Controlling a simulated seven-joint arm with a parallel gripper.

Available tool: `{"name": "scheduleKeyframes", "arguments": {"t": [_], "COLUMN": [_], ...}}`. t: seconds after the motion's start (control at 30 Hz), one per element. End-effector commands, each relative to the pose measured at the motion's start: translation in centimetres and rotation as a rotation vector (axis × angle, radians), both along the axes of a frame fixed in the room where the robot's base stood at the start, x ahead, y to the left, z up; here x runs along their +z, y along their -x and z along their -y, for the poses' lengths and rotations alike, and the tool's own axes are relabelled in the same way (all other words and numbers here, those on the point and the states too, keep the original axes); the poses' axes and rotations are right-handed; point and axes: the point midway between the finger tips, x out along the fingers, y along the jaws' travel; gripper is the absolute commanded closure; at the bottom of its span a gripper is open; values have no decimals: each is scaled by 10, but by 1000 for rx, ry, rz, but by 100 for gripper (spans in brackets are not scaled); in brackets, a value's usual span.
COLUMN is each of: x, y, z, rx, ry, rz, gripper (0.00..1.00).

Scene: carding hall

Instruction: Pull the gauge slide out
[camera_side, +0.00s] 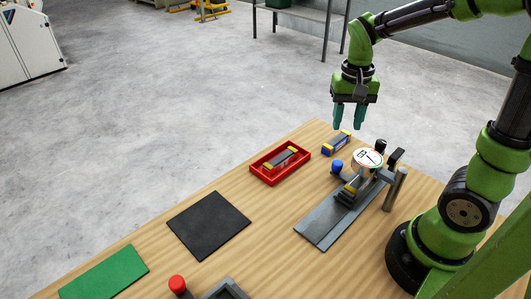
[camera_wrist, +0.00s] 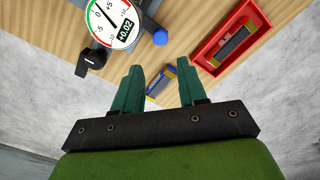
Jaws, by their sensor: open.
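The gauge (camera_side: 367,159) has a round white dial and stands on a long grey base plate (camera_side: 322,233) at the right of the table. A blue knob (camera_side: 337,167) and a dark block with yellow parts (camera_side: 349,193) sit at the gauge. I cannot tell which part is the slide. In the wrist view the dial (camera_wrist: 112,22) reads +0.02, with the blue knob (camera_wrist: 160,37) beside it and a black knob (camera_wrist: 92,59) below. My gripper (camera_side: 348,127) is open and empty, above the table's far end; its fingers also show in the wrist view (camera_wrist: 160,70).
A blue and yellow block (camera_side: 336,143) lies below my gripper. A red tray (camera_side: 262,175) holds a similar block with yellow ends (camera_side: 281,159). A black mat (camera_side: 208,225), a green mat (camera_side: 105,274) and a red knob (camera_side: 177,283) are nearer. Bare wood lies between them.

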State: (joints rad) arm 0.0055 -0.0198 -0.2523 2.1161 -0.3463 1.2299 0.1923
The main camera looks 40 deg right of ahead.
Motion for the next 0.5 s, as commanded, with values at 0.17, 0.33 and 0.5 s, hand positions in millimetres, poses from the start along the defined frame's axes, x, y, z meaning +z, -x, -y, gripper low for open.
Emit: {"name": "scheduleKeyframes", "arguments": {"t": [0.17,0.33,0.5], "x": [-42,-79,-107], "y": [2,2,1], "z": [0,0,0], "rx": [0,-1,0], "ry": [-1,-1,-1], "rz": [-7,-6,-4], "gripper": [58,58,58]}}
